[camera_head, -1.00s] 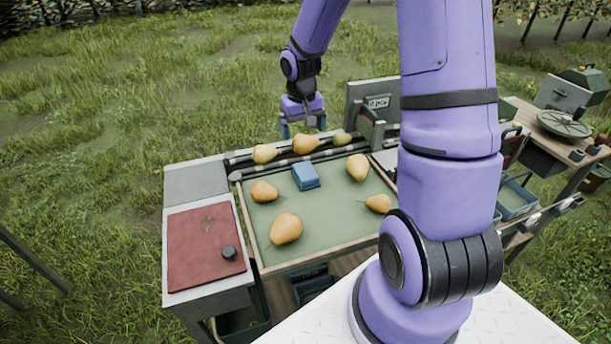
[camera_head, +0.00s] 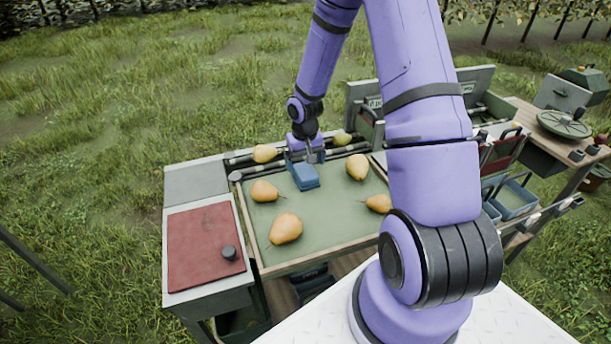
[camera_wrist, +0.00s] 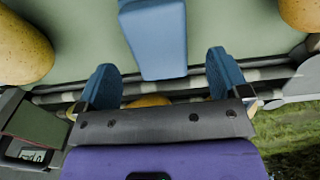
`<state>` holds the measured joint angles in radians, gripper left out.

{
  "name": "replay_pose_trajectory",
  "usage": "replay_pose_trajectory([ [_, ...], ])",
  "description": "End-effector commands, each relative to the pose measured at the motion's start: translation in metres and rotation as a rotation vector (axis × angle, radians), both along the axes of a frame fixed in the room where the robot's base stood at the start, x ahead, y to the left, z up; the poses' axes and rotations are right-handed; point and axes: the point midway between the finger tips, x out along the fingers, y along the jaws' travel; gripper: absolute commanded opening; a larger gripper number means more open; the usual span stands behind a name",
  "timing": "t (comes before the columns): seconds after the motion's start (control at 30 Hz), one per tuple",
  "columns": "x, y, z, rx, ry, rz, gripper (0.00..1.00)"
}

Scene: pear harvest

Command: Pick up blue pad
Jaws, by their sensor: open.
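The blue pad (camera_head: 305,177) is a small blue block lying on the green tray surface, near the tray's back edge. It also shows at the top of the wrist view (camera_wrist: 156,40), ahead of the fingertips and between their lines. My gripper (camera_head: 304,158) is just behind the pad, over the back rails. In the wrist view my gripper (camera_wrist: 162,78) shows its two blue fingers spread wide with nothing between them. The pad's far end is cut off in the wrist view.
Several pears lie around the pad, including one to the left (camera_head: 264,191), one to the right (camera_head: 357,167) and one in front (camera_head: 286,228). The tray (camera_head: 330,258) has a raised wooden rim. A red board (camera_head: 205,247) is at the left.

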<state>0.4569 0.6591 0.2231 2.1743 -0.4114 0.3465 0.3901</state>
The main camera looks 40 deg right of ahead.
Motion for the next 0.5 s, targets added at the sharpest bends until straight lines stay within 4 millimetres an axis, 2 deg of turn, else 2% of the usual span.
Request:
replay_pose_trajectory([
  [0.1,-0.003,0.0,-0.019,0.002,0.005,0.001,0.94],
  [0.23,-0.003,0.0,-0.034,0.001,0.003,0.001,0.94],
  [0.5,-0.002,0.0,-0.041,0.0,0.001,0.0,0.94],
])
